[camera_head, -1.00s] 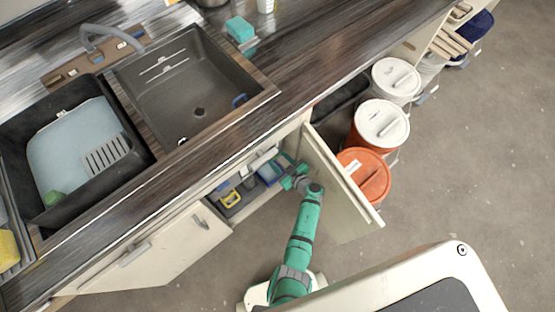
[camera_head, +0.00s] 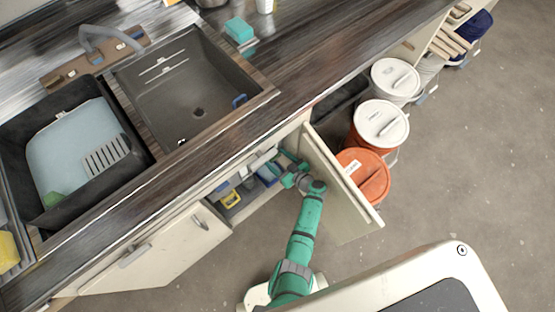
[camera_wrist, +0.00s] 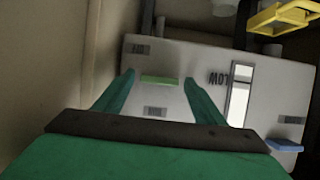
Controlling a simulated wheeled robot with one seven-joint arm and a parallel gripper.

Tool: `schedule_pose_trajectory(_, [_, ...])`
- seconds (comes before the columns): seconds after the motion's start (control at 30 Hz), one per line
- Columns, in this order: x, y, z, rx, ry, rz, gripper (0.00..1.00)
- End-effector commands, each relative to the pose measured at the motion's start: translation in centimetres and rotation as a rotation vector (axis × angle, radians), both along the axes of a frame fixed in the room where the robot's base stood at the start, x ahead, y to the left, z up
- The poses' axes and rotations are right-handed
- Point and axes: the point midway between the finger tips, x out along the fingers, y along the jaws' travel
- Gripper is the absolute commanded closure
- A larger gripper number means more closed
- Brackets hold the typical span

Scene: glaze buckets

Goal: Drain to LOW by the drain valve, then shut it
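A pale tank panel (camera_wrist: 205,100) fills the middle of the wrist view, with a bright upright sight window (camera_wrist: 238,92) and the word LOW upside down beside it. A green bar-shaped handle (camera_wrist: 160,79) lies across the panel between my fingertips, with gaps at both ends. A blue handle (camera_wrist: 284,145) is at the panel's lower right. Small grey labels are too blurred to read; I cannot tell which handle is the drain valve. My gripper (camera_wrist: 157,83) is open and empty.
A yellow handle (camera_wrist: 277,18) shows at the upper right of the wrist view, and also in the cabinet in the head view (camera_head: 230,199). The open cabinet door (camera_head: 335,190) stands close right of my arm. Orange and white buckets (camera_head: 366,174) stand beyond it.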

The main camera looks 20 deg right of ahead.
Motion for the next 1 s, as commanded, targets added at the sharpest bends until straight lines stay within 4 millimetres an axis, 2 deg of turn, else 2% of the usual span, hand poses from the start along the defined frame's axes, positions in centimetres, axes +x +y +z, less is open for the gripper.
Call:
schedule_pose_trajectory(0.27, [-0.1,-0.1,-0.1,-0.001,0.002,-0.003,0.36])
schedule_pose_trajectory(0.43, [-0.1,-0.1,0.6,-0.003,0.0,-0.002,0.36])
schedule_pose_trajectory(0.63, [-0.1,0.0,3.2,-0.005,-0.002,0.001,0.36])
schedule_pose_trajectory(1.0, [-3.7,1.0,7.4,-0.003,0.0,-0.001,0.36])
